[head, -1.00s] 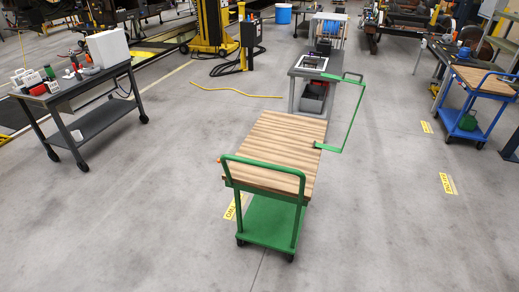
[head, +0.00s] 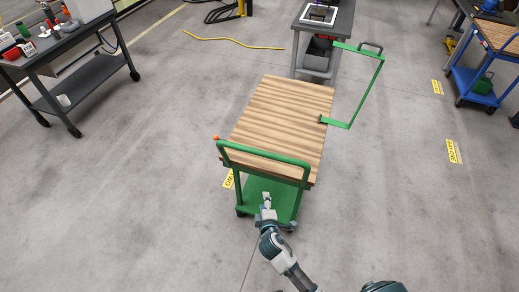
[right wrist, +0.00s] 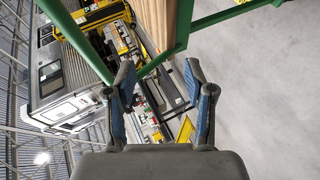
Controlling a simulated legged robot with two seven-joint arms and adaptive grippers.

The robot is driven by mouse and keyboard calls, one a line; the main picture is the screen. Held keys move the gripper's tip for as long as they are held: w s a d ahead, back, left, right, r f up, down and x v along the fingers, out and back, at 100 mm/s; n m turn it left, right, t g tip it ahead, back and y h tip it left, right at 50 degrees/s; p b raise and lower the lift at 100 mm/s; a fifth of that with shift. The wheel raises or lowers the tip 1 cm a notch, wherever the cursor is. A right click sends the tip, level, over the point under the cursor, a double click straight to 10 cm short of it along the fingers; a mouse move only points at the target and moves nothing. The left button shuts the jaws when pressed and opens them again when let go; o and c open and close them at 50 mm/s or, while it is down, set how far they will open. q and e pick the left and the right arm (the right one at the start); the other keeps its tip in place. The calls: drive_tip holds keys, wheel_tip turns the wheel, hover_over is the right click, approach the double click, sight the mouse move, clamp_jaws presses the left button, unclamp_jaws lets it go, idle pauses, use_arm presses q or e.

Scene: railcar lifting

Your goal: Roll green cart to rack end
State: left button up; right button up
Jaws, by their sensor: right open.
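The green cart has a wooden top (head: 278,120), a green push handle (head: 262,157) at its near end and a green lower shelf (head: 270,195). My right gripper (head: 266,197) is at the cart's near end, just below the handle in the picture, over the lower shelf. In the right wrist view its two fingers (right wrist: 163,95) are spread with nothing between them, and the green handle (right wrist: 75,32) and the wooden top's edge (right wrist: 156,22) show beyond them. I cannot tell whether it touches the cart. My left gripper is not in view.
A grey bench (head: 322,45) stands close behind the cart's far end. A green frame (head: 365,90) sticks out at the cart's right. A dark table (head: 85,80) is at left, a blue cart (head: 480,85) at right. A yellow cable (head: 230,42) lies behind. Floor on both sides is clear.

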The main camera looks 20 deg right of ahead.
wheel_tip(320, 180, up, 11)
drive_tip(key=w+n+t, duration=0.1)
drive_tip(key=t, duration=0.2)
approach(261, 154)
drive_tip(key=shift+h, duration=0.3)
drive_tip(key=x, duration=0.6)
drive_tip(key=f+x, duration=0.1)
drive_tip(key=x, duration=0.3)
drive_tip(key=shift+a+p, duration=0.3)
drive_tip(key=shift+w+d+f+g, duration=0.1)
drive_tip(key=shift+w+d+g, duration=0.2)
drive_tip(key=shift+w, duration=0.25)
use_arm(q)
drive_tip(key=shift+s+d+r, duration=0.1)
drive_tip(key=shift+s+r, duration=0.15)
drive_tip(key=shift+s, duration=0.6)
use_arm(e)
clamp_jaws()
